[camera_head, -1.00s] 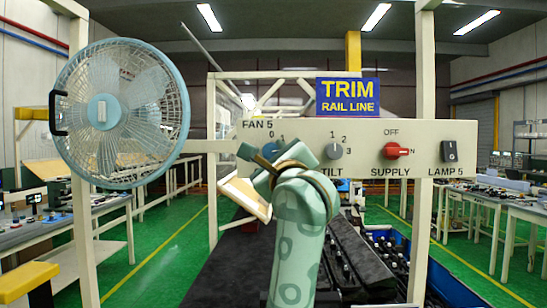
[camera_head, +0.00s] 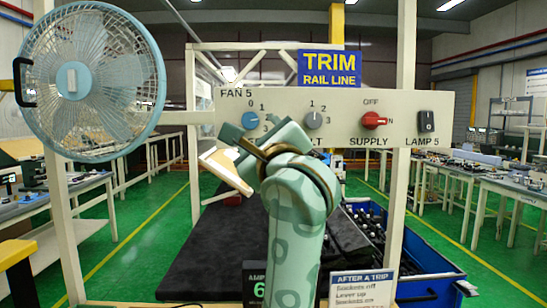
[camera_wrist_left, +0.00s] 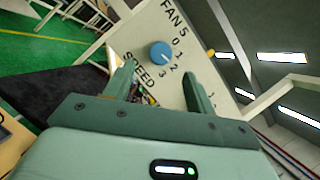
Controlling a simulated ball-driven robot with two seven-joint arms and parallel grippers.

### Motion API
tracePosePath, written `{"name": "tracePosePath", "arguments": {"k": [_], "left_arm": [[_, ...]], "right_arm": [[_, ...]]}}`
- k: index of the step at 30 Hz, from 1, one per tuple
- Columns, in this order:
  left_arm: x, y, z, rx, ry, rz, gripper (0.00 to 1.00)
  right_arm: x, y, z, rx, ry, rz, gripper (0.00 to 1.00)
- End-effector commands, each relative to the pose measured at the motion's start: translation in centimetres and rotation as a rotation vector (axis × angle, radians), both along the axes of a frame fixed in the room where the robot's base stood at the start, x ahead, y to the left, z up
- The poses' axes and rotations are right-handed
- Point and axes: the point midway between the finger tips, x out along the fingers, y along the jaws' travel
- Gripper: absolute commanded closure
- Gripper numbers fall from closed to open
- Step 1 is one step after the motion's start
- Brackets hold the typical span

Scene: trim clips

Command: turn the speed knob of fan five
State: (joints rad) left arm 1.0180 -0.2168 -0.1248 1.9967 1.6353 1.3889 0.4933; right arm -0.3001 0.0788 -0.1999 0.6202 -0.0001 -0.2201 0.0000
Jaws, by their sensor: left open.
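The blue speed knob (camera_head: 250,119) of fan five is on the left part of a cream panel (camera_head: 340,98), under the FAN 5 label. In the left wrist view the knob (camera_wrist_left: 160,53) lies ahead of and between the open fingers, with the numbers 0 to 3 beside it and a pale pointer mark on its face. My left gripper (camera_head: 257,140) is open and empty just below the knob in the head view. The gripper (camera_wrist_left: 160,78) does not touch the knob. My right gripper is not seen.
The fan (camera_head: 92,80) hangs left of the panel. A grey tilt knob (camera_head: 313,120), red supply switch (camera_head: 374,120) and black lamp rocker (camera_head: 427,121) sit right of the speed knob. A blue crate (camera_head: 428,285) and white AFTER A TRIP sign (camera_head: 361,290) are below.

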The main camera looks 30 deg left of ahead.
Motion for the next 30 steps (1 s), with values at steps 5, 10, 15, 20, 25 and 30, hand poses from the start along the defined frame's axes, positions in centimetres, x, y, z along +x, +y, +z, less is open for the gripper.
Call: {"name": "tracePosePath", "arguments": {"k": [5, 10, 15, 20, 25, 30], "left_arm": [[-3.2, -3.5, -1.7, -0.004, 0.001, -0.006, 0.44], [-5.4, -5.8, -2.6, -0.002, 0.003, -0.003, 0.44], [-6.4, -6.8, -3.0, -0.001, 0.002, -0.001, 0.44], [-6.6, -7.0, -3.0, 0.000, 0.002, 0.000, 0.44], [-6.6, -7.0, -3.0, 0.000, 0.002, 0.000, 0.44], [-6.6, -7.0, -3.0, -0.001, 0.001, 0.000, 0.44]], "right_arm": [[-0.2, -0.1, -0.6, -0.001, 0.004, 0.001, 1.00], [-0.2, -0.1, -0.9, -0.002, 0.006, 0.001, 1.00], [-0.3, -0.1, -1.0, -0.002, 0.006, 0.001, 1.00], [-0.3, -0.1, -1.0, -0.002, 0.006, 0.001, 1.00], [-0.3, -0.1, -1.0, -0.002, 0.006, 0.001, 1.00], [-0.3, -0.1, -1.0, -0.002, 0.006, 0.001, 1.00]]}}
